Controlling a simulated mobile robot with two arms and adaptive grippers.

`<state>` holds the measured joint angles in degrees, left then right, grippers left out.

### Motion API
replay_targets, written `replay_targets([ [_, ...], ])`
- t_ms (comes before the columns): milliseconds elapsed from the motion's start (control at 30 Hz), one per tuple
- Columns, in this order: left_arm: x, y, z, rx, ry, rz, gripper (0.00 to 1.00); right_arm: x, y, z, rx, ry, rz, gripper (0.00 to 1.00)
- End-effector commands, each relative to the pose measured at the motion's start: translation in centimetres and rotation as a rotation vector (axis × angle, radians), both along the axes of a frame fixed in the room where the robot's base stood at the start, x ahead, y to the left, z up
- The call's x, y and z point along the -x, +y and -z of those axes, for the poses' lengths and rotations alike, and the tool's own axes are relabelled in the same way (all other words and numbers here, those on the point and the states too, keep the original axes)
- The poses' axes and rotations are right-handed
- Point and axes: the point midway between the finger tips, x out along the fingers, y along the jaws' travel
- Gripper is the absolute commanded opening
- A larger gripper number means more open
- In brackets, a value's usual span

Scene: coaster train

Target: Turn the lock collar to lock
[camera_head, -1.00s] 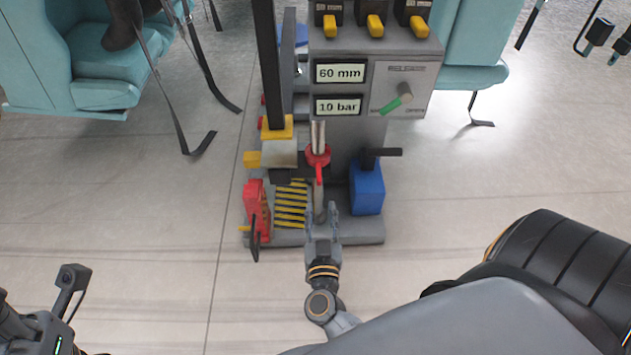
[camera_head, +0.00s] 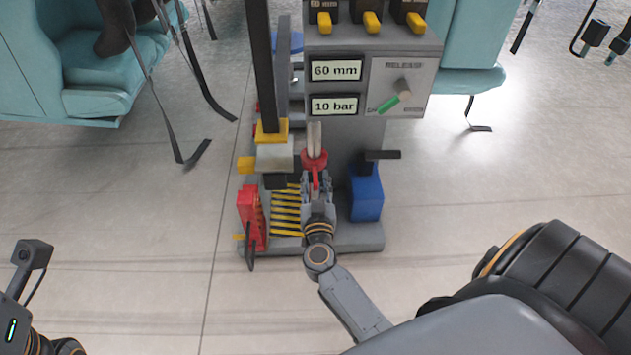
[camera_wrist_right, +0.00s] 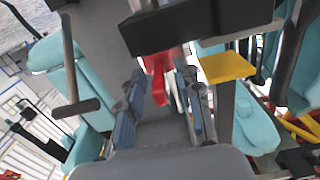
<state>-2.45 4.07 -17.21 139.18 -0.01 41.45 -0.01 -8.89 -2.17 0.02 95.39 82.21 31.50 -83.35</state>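The red lock collar (camera_head: 314,162) sits around a pale upright rod at the front of the grey machine, with a red handle hanging down from it. In the right wrist view the red handle (camera_wrist_right: 158,82) shows between my right gripper's fingers. My right gripper (camera_head: 317,188) is just below the collar. Its fingers (camera_wrist_right: 168,108) are apart, with space beside the handle, and I see no firm contact. Part of the collar is hidden behind dark parts in the wrist view.
A blue block (camera_head: 367,192) with a black lever stands right of the gripper. A red unit (camera_head: 251,215) and yellow-black striped plate (camera_head: 286,212) stand left. Displays (camera_head: 337,71) read 60 mm and 10 bar. A release knob with green pointer (camera_head: 395,99) is above right.

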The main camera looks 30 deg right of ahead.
Motion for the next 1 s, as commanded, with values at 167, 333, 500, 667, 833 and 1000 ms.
replay_targets([
  [167,0.0,0.0,0.0,0.000,0.001,0.000,0.40,0.0,0.0,0.0,0.000,0.000,0.000,0.00],
  [333,0.0,0.0,0.0,0.000,0.001,0.001,0.40,0.0,0.0,0.0,0.000,0.000,0.000,0.00],
  [500,0.0,0.0,-0.1,0.000,0.000,0.001,0.40,0.1,0.0,0.0,0.000,0.000,-0.005,0.00],
  [667,0.2,0.1,-0.4,0.004,-0.006,0.001,0.40,0.3,-0.3,-0.1,0.002,0.002,-0.040,0.00],
  [833,0.2,0.2,-0.3,0.009,0.019,0.002,0.40,0.6,-1.0,-0.2,0.007,0.004,-0.130,0.00],
  [1000,0.1,0.2,0.7,0.009,0.054,0.003,0.40,1.1,-2.0,0.0,0.011,0.007,-0.264,0.00],
])
